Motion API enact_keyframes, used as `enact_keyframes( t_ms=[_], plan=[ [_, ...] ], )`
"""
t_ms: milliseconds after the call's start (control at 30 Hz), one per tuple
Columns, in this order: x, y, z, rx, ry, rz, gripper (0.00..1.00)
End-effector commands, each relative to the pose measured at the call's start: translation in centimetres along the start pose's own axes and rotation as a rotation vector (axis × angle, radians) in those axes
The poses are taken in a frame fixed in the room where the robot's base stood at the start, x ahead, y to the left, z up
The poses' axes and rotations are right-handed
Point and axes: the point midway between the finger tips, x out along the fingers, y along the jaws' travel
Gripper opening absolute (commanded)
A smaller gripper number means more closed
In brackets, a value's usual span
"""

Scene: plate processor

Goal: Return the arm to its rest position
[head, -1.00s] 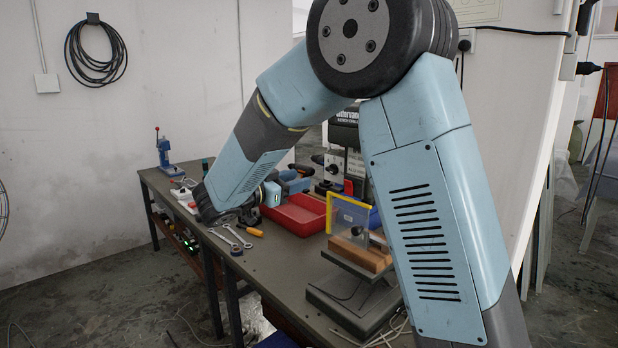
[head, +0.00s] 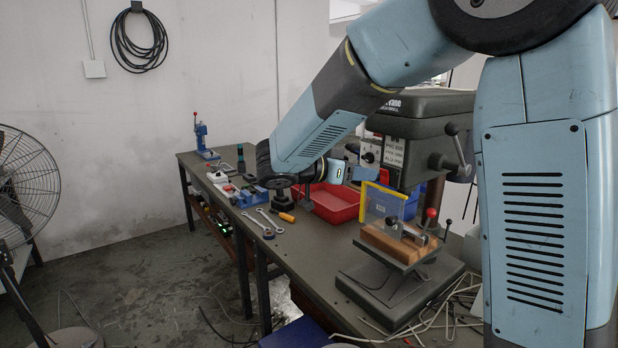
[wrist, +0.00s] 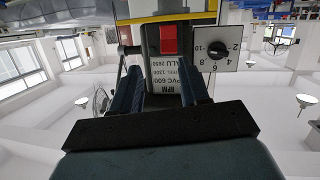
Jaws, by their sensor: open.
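My arm (head: 335,115) reaches down across the bench from the upper right, bent at the elbow. My gripper (head: 366,172) is level above the bench, in front of the drill press (head: 415,108). In the wrist view my gripper (wrist: 158,75) is open, with its two dark fingers apart and nothing between them. The wrist picture is upside down. Beyond the fingers are the press's printed label, red switch (wrist: 169,40) and dial plate (wrist: 216,48). Part of the press is hidden behind my arm in the head view.
A clear guard with a yellow frame (head: 364,203) stands over a wooden block (head: 400,243) on the press table. A red tray (head: 335,206), spanners (head: 262,220) and a screwdriver (head: 287,217) lie on the bench (head: 300,250). A fan (head: 28,185) stands at left.

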Motion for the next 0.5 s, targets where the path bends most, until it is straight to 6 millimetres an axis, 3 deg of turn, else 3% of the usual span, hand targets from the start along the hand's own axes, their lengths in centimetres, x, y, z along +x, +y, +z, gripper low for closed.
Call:
enact_keyframes(
  t_ms=[33, 200, 500],
  plan=[
    [1.1, 1.9, -0.4, -0.042, -0.055, 0.024, 0.45],
    [3.6, 7.5, -0.1, -0.215, -0.263, 0.055, 0.45],
    [5.0, 16.2, 1.7, -0.443, -0.604, -0.061, 0.45]
  ],
)
